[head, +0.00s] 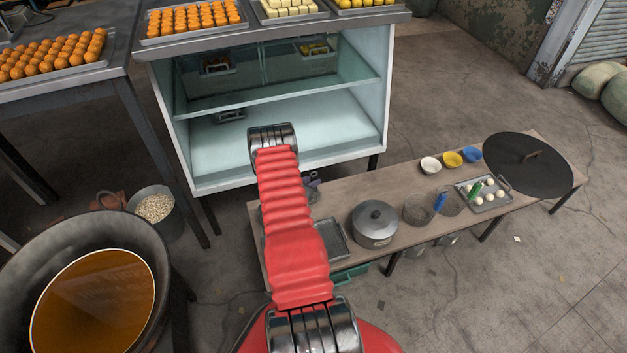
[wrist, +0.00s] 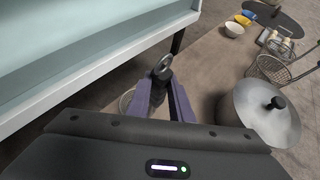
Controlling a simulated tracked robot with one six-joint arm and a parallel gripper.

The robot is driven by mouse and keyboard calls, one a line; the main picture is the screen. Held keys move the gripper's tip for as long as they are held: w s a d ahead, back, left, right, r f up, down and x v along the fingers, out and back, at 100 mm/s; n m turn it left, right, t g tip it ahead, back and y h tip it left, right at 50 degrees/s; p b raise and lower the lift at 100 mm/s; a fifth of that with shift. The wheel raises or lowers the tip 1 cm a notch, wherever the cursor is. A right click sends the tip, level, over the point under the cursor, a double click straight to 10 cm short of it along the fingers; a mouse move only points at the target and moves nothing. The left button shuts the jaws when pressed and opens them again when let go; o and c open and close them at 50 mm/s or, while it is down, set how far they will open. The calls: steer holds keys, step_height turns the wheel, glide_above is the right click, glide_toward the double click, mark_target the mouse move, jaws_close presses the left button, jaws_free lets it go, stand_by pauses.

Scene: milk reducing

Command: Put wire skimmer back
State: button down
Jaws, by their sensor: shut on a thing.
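My gripper (wrist: 164,88) has purple fingers closed around the dark handle of the wire skimmer (wrist: 161,67) in the wrist view. The handle's end, with a ring-like opening, points up between the fingertips. A small piece of mesh (wrist: 126,101) shows to the left of the fingers, mostly hidden by the gripper body; I cannot tell if it is the skimmer's bowl. In the head view my red arm hides most of the gripper (head: 313,180), which is over the left part of the low wooden bench (head: 345,188).
A lidded pot (head: 374,224) stands right of my gripper. Farther right are wire baskets (head: 418,209), bowls (head: 430,164), an egg tray (head: 487,200) and a round black lid (head: 528,165). The glass-shelved cabinet (head: 290,160) is behind. A large oil pot (head: 95,300) is at left.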

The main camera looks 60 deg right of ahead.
steer(key=c, duration=1.6)
jaws_free()
steer(key=shift+f, duration=0.1)
steer(key=v, duration=1.2)
